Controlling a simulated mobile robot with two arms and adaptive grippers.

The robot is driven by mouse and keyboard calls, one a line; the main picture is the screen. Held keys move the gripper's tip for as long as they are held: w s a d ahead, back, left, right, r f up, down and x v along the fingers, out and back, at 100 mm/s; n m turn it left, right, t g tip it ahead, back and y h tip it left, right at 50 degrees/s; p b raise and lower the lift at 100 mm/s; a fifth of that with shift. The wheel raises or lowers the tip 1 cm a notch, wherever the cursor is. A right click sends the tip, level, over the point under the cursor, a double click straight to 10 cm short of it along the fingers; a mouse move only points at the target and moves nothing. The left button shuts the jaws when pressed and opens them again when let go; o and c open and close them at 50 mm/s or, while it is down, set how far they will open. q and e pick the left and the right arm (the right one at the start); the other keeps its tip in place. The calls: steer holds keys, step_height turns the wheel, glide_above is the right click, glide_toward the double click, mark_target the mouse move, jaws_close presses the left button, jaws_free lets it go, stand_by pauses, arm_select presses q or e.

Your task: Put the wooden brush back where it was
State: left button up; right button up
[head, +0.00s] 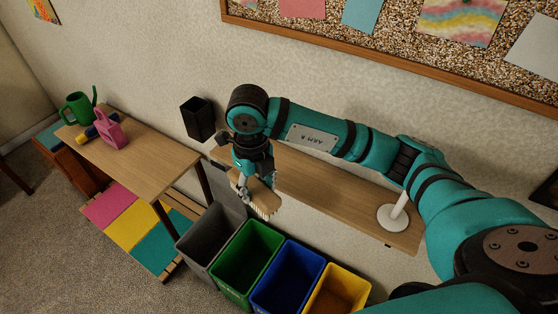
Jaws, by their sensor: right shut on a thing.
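The wooden brush (259,204) has a light wooden body and pale bristles. My right gripper (250,184) is shut on it and holds it in the air, in front of the left part of a wooden shelf (330,195) and above the row of bins. The fingers partly hide the brush. My arm passes in front of part of the shelf and hides some of its surface. My left gripper is not in view.
Grey (205,240), green (236,284), blue (281,295) and yellow bins stand below. A black holder (198,119) is on the wall. A white stand (392,217) is on the shelf's right end. A table (150,170) at left bears a watering can (78,108) and pink object (108,132).

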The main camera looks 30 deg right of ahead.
steer(key=shift+w+r+m, duration=0.3)
steer(key=shift+r+m, duration=0.2)
steer(key=shift+m, duration=0.1)
steer(key=w+d+p, duration=0.1)
steer(key=w+d, duration=0.2)
steer(key=d, duration=0.1)
steer(key=w+d+f+p, duration=0.1)
steer(key=w+d+p, duration=0.1)
steer(key=w+d, duration=0.1)
steer(key=w+d+p, duration=0.1)
steer(key=w+d, duration=0.3)
steer(key=d, duration=0.1)
steer(key=shift+f, duration=0.2)
steer(key=shift+w+f+p, duration=0.1)
steer(key=shift+p, duration=0.2)
step_height(320, 180, down, 3)
steer(key=shift+r+p, duration=0.1)
steer(key=shift+p, duration=0.65)
steer(key=shift+f, duration=0.3)
steer(key=shift+f, duration=0.15)
steer(key=o, duration=1.1)
